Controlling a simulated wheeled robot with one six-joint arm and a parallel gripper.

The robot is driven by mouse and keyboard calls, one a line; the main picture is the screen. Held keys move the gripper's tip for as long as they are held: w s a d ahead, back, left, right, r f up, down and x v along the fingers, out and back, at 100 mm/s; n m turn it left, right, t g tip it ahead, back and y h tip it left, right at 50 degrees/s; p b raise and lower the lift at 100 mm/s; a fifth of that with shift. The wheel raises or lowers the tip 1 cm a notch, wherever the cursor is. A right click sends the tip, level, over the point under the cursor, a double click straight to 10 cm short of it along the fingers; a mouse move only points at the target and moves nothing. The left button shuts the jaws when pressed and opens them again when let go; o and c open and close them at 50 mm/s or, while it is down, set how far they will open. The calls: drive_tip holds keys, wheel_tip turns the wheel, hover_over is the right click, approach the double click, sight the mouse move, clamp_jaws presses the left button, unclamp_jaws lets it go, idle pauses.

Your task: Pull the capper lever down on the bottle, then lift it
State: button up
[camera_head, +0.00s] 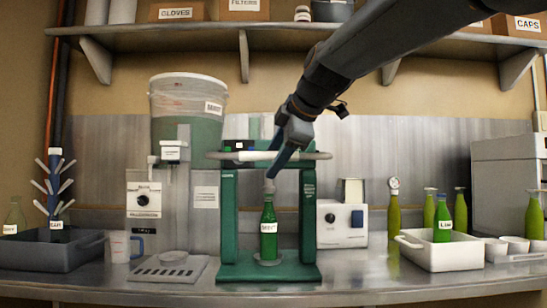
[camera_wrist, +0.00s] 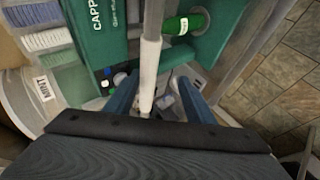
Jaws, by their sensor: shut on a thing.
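The green bench capper (camera_head: 229,225) stands on the metal counter in the head view. A green labelled bottle (camera_head: 268,230) stands upright on its base between the two posts, and it also shows in the wrist view (camera_wrist: 186,23). The grey capper lever (camera_head: 318,155) lies level across the top of the posts. My gripper (camera_head: 278,165) reaches down from the upper right and is shut on the lever. In the wrist view the pale lever bar (camera_wrist: 149,70) runs between my blue fingers. A grey capping head sits just over the bottle neck; whether it touches is unclear.
Left stand a bucket (camera_head: 180,100), a filler unit (camera_head: 144,200), a dark tray (camera_head: 50,252) and a jug (camera_head: 120,246). Right are a white box (camera_head: 341,224), several green bottles and a white crate (camera_head: 440,255). A shelf (camera_head: 215,30) runs overhead. The counter front is clear.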

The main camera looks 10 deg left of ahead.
drive_tip(key=v, duration=0.7)
drive_tip(key=shift+s+d, duration=0.15)
drive_tip(key=shift+s, duration=0.05)
